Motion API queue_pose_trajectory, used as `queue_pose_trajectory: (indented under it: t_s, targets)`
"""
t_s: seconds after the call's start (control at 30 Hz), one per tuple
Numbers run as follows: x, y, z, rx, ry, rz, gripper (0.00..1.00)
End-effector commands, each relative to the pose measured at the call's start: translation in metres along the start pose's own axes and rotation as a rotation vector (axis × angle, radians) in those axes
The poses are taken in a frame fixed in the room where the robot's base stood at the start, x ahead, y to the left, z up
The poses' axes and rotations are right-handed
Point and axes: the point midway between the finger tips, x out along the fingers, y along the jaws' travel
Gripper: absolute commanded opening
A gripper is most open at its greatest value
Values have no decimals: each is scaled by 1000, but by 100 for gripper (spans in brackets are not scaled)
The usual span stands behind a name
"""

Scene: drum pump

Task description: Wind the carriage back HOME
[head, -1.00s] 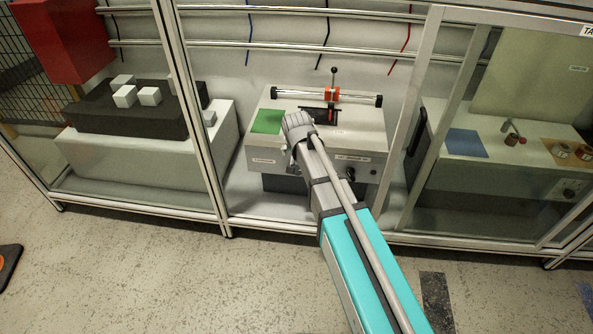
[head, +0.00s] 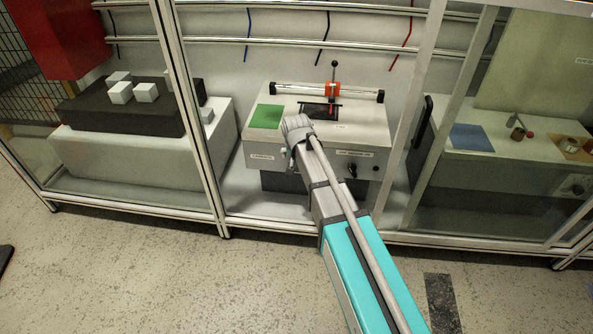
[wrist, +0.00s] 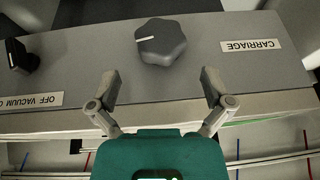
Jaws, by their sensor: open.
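A grey lobed knob (wrist: 161,41) with a white pointer line is on the unit's front panel, beside a label reading CARRIAGE (wrist: 253,45), upside down in the wrist view. My gripper (wrist: 160,84) is open, its fingers spread to either side of the knob and apart from it. In the head view my gripper (head: 289,152) is at the left part of the panel, and my wrist largely hides the knob there.
A black vacuum switch (wrist: 18,54) is on the same panel; it also shows in the head view (head: 351,170). A green pad (head: 266,117) lies on the unit. Frame posts (head: 187,100) stand on both sides of this bay. White cubes (head: 120,93) rest on a dark block at left.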

Motion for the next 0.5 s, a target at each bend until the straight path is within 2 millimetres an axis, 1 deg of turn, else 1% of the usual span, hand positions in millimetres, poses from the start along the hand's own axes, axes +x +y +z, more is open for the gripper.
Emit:
queue_pose_trajectory:
  t_s: [0.03,0.5]
  targets:
    - [8,0,1,0,0,0,100]
    - [46,-1,1,0,0,0,100]
